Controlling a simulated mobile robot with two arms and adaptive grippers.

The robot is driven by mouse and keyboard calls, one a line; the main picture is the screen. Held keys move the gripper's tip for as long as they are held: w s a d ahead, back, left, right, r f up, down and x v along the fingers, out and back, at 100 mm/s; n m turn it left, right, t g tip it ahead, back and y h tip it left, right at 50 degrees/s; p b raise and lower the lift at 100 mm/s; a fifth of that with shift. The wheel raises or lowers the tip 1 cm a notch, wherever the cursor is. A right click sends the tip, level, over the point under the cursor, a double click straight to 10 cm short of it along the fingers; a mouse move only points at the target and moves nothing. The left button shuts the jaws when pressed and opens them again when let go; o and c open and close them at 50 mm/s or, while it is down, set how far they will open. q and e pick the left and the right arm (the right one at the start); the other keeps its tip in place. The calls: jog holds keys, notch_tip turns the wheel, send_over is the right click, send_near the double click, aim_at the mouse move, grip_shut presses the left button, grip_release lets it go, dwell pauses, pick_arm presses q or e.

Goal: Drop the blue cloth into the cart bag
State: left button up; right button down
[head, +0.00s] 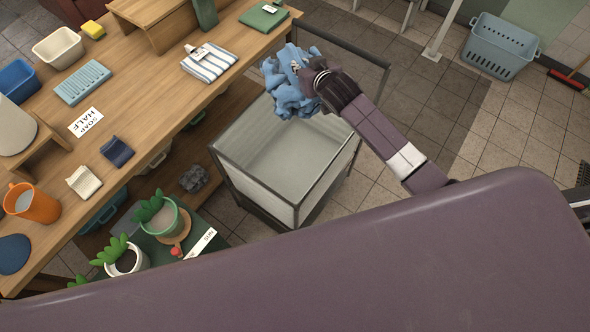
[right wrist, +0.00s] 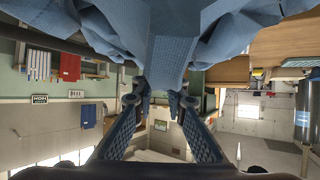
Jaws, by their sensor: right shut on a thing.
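The blue cloth (head: 289,86) hangs crumpled from my right gripper (head: 309,79) in the head view, over the far end of the cart bag. My right gripper is shut on it. The cloth also fills the top of the right wrist view (right wrist: 165,50), pinched between the two fingertips (right wrist: 160,103). The cart bag (head: 262,180) is a pale, open-topped bag in a dark metal frame, standing on the floor beside the wooden counter. Its visible inside is empty; the cloth hides part of its far end. My left gripper is not in view.
The wooden counter (head: 150,95) runs along the left with a striped towel (head: 209,63), an orange pitcher (head: 33,203) and small trays. Potted plants (head: 160,215) stand near the cart's left front. A blue laundry basket (head: 498,46) is at the far right. Tiled floor is open right of the cart.

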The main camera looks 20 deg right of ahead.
jog(key=shift+f, duration=0.25)
jog(key=shift+s+r, duration=0.15)
jog(key=shift+s, duration=0.05)
jog(key=c, duration=1.8)
grip_release()
jog(key=shift+w, duration=0.1)
jog(key=shift+c, duration=0.2)
jog(key=v, duration=1.2)
